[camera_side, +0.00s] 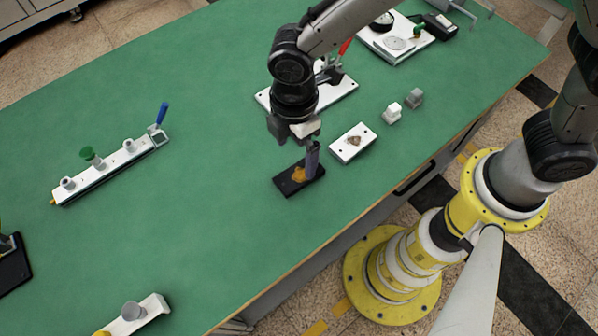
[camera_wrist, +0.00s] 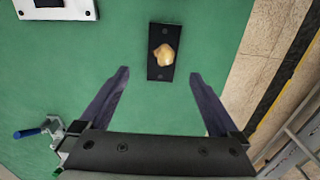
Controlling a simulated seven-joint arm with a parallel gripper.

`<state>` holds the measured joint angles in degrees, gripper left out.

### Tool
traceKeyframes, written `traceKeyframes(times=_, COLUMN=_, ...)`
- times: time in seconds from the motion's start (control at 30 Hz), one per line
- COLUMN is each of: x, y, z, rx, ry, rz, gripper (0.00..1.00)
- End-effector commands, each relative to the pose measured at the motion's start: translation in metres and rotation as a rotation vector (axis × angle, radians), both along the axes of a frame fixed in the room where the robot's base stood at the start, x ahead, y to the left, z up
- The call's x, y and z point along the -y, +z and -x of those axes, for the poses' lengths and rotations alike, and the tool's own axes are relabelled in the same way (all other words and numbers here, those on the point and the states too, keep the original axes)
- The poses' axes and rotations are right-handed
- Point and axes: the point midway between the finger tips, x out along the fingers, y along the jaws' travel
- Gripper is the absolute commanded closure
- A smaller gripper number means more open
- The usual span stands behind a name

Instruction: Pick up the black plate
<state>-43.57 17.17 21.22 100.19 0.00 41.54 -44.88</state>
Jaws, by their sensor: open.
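The black plate (camera_side: 290,184) lies flat on the green table, below my gripper in the side view. It is a small dark rectangle with a yellowish lump (camera_side: 299,175) on its middle. In the wrist view the black plate (camera_wrist: 162,70) lies ahead of the two fingers, near the top centre, with the lump (camera_wrist: 164,54) on it. My gripper (camera_wrist: 158,80) is open and empty, its fingers spread wider than the plate. In the side view my gripper (camera_side: 312,160) is over the plate and a finger hides part of it; I cannot tell the exact height.
A white plate (camera_side: 342,151) with a brownish lump lies close to the right. Two small blocks, white (camera_side: 392,114) and grey (camera_side: 414,98), stand beyond it. A white fixture (camera_side: 110,165) with a blue handle is at left. The table between is clear.

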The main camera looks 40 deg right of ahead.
Motion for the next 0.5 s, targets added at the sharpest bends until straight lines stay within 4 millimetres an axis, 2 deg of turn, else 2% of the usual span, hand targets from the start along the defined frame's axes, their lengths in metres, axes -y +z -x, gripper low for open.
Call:
traceKeyframes(times=0.1, x=0.0, y=-0.014, z=0.0, rx=-0.001, ry=-0.001, rz=0.001, gripper=0.03)
traceKeyframes(times=0.27, x=0.001, y=-0.022, z=0.0, rx=0.0, ry=-0.001, rz=0.0, gripper=0.03)
traceKeyframes(times=0.5, x=0.007, y=-0.055, z=0.005, rx=-0.002, ry=-0.001, rz=0.002, gripper=0.03)
